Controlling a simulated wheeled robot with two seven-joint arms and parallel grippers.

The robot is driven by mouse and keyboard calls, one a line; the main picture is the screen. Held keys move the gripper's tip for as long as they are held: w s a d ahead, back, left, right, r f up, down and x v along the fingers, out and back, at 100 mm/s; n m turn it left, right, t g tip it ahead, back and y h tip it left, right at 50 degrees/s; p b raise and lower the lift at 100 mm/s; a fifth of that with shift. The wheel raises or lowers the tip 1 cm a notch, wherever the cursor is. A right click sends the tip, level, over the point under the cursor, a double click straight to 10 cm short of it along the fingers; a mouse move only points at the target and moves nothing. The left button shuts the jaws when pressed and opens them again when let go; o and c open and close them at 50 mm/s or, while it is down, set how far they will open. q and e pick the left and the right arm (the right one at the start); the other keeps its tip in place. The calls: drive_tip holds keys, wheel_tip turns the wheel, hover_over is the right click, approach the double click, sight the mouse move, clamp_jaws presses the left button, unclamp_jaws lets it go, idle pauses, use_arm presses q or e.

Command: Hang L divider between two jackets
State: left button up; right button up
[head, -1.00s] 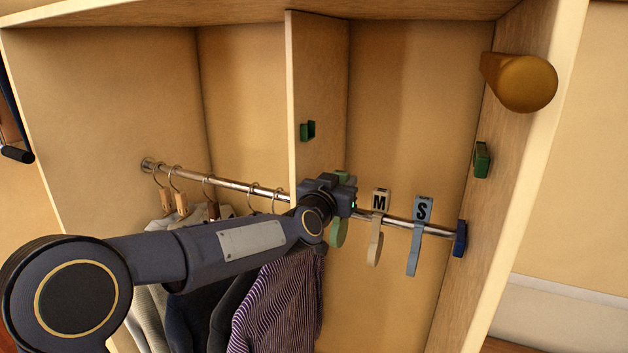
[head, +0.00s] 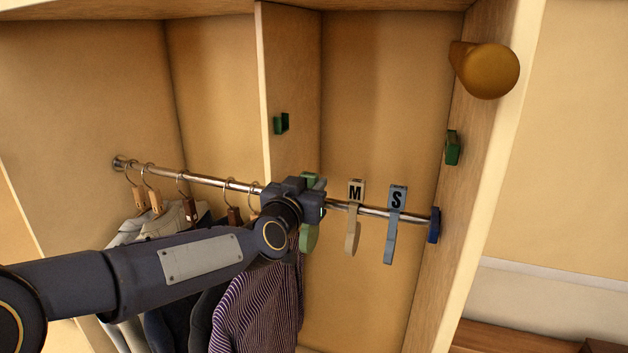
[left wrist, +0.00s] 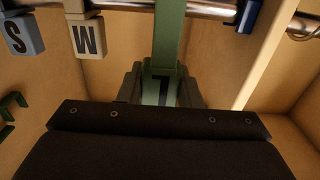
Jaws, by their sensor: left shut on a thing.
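The jackets hang left of the partition: pale ones (head: 125,232), dark ones and a purple striped one (head: 255,300), partly behind my arm. My right gripper is not in view.
The metal rail (head: 210,181) runs through both compartments. The partition (head: 290,85) separates the jackets from the M divider (head: 354,215) and S divider (head: 394,222). A blue bracket (head: 434,225) holds the rail's right end. An orange-brown knob (head: 487,70) juts from the right panel.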

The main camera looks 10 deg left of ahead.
use_arm(q)
drive_tip(key=s+a+b, duration=0.1)
drive_tip(key=s+a, duration=0.2)
drive_tip(key=s, duration=1.2)
drive_tip(key=s+a+b, duration=0.2)
drive_tip(key=s+a, duration=0.1)
drive_tip(key=s, duration=1.2)
drive_tip(key=s+a+b, duration=0.2)
drive_tip(key=s+a, duration=0.1)
drive_tip(key=s, duration=1.3)
drive_tip(key=shift+w+r, duration=0.1)
idle(0.8)
